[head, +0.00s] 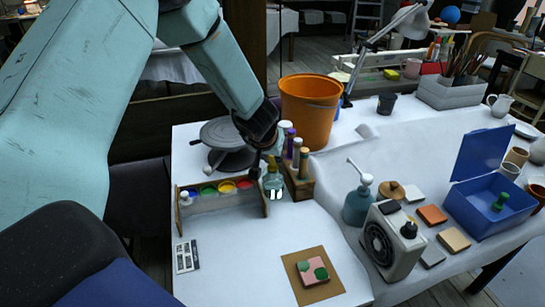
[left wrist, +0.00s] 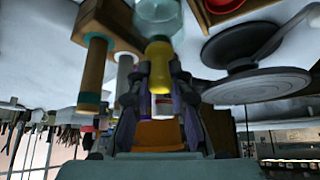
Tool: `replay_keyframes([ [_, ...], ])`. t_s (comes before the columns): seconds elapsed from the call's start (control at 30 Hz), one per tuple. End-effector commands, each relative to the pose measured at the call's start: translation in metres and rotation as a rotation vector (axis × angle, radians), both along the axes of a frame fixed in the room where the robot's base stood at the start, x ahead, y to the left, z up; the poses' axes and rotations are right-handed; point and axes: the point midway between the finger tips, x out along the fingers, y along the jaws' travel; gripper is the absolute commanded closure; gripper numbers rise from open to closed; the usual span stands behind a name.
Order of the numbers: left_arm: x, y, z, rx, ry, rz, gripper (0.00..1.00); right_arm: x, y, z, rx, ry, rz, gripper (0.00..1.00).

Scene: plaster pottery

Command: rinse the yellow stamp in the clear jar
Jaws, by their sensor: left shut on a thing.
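My left gripper (head: 268,148) is shut on the yellow stamp (head: 272,160), held roughly upright at the clear jar (head: 273,182). The stamp's yellow handle also shows between the fingers in the left wrist view (left wrist: 158,55). There the jar (left wrist: 158,12) lies beyond the stamp, at the top edge. The jar is pale teal with a dark and white label low on its front. The stamp's lower end is hard to make out, so I cannot tell whether it is inside the jar or just above it. My right gripper is in neither view.
A wooden rack (head: 300,186) with several stamps stands close right of the jar. A paint tray (head: 222,206) is close left, a grey turntable (head: 221,132) behind. An orange bucket (head: 309,108) stands behind the rack. The white table in front of the jar is clear up to a brown card (head: 331,289).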

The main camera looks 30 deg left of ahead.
Motion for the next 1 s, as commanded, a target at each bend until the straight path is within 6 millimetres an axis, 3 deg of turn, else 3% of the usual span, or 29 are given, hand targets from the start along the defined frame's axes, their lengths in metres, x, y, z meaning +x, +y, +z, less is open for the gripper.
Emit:
replay_keyframes([
  [0.6,0.001,-0.001,-0.048,0.002,0.000,-0.003,1.00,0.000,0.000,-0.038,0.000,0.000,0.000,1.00],
  [1.0,0.000,-0.001,-0.052,-0.001,0.004,-0.002,1.00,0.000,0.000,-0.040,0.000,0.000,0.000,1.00],
])
